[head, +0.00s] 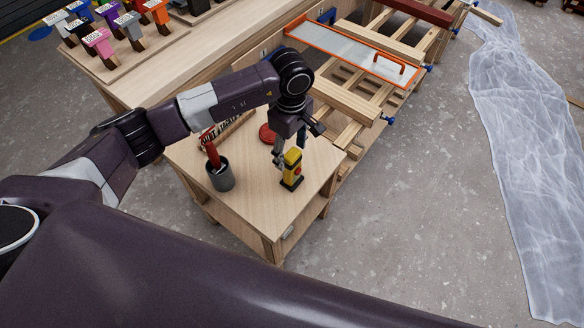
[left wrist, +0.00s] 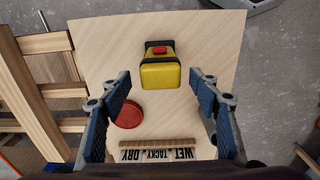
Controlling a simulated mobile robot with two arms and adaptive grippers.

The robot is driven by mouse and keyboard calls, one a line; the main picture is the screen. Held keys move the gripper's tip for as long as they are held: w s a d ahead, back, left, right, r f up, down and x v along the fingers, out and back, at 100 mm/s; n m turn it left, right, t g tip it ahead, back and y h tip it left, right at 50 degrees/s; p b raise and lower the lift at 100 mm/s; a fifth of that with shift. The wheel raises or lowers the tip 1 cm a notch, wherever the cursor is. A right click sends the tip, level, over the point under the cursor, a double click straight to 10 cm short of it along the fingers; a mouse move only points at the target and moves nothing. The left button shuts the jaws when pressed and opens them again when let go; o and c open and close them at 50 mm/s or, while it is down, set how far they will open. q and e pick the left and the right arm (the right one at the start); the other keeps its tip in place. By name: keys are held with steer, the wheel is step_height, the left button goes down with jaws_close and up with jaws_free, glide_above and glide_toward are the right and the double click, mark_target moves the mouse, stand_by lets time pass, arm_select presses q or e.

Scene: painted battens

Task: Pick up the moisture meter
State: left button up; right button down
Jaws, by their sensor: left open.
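The moisture meter (head: 291,168) is a yellow and black block with a red spot, standing upright on a small wooden table (head: 250,205). In the left wrist view the meter (left wrist: 160,72) shows at upper middle, its yellow end toward the camera. My left gripper (head: 289,147) is open and empty, just above and behind the meter in the head view. In the left wrist view its two fingers (left wrist: 160,88) are spread wide, and the meter appears between and slightly beyond their tips. I see no contact. My right gripper is not in view.
A grey cup (head: 220,177) with a red-handled tool stands left of the meter. A red disc (left wrist: 129,115) and a block lettered WET, TACKY, DRY (left wrist: 158,151) lie close by. A slatted rack with an orange-framed panel (head: 350,55) stands behind. The table's front is clear.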

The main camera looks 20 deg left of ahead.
arm_select(q)
steer(key=f, duration=0.2)
steer(key=f+p, duration=0.1)
steer(key=f, duration=0.2)
steer(key=shift+s+d+f, duration=0.15)
steer(key=shift+d+f, duration=0.1)
steer(key=shift+f, duration=0.5)
steer(key=shift+c, duration=0.3)
steer(key=c, duration=1.2)
steer(key=shift+r, duration=0.1)
step_height(320, 180, up, 20)
steer(key=shift+f+b, duration=0.1)
steer(key=shift+b, duration=0.85)
